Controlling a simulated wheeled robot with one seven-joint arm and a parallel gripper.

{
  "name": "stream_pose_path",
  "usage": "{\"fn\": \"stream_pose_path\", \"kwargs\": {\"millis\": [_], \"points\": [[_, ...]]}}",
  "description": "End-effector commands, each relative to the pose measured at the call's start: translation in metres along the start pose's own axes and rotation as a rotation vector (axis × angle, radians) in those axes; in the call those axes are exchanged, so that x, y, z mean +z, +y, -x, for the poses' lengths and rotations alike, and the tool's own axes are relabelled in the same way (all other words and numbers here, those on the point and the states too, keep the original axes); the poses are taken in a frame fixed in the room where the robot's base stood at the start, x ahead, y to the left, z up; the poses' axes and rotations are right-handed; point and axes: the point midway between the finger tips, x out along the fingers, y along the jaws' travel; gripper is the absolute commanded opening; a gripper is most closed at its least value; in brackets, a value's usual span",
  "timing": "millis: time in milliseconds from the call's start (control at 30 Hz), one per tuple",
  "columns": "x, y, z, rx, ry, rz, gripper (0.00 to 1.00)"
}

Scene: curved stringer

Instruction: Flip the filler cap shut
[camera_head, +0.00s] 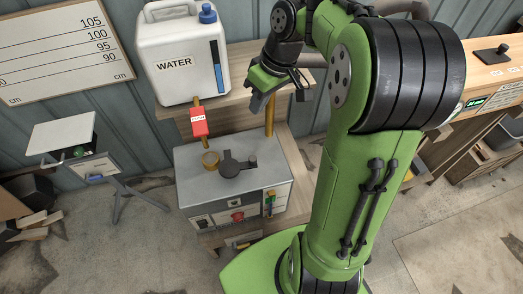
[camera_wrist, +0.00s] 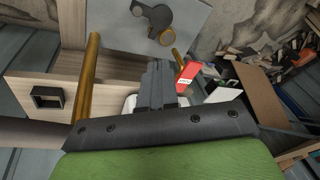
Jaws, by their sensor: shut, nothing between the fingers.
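The filler cap (camera_head: 232,168) is a dark piece with a round disc and arms on the grey top of a box-shaped machine (camera_head: 265,155). It lies to the right of the brass filler ring (camera_head: 210,159), whose opening looks uncovered. In the wrist view the cap (camera_wrist: 154,14) and the brass ring (camera_wrist: 167,37) show at the top, beyond my fingers. My gripper (camera_head: 257,104) is shut and empty. It is above and behind the machine, near the upper wooden shelf, apart from the cap. Its fingers (camera_wrist: 156,85) point toward the machine in the wrist view.
A white WATER can (camera_head: 180,60) with a blue cap stands on the shelf. A red tag (camera_head: 199,122) hangs by the left brass post; another brass post (camera_head: 270,115) stands close to my gripper. A small grey cabinet (camera_head: 75,150) is at left. The space above the machine's top looks clear.

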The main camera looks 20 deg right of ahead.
Motion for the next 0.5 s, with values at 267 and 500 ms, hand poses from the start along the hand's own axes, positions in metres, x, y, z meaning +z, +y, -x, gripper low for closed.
{"fn": "stream_pose_path", "kwargs": {"millis": [267, 500], "points": [[0.006, 0.09, -0.073, -0.193, 0.026, 0.103, 0.0], [0.032, 0.148, -0.127, -0.317, 0.106, 0.187, 0.0]]}}
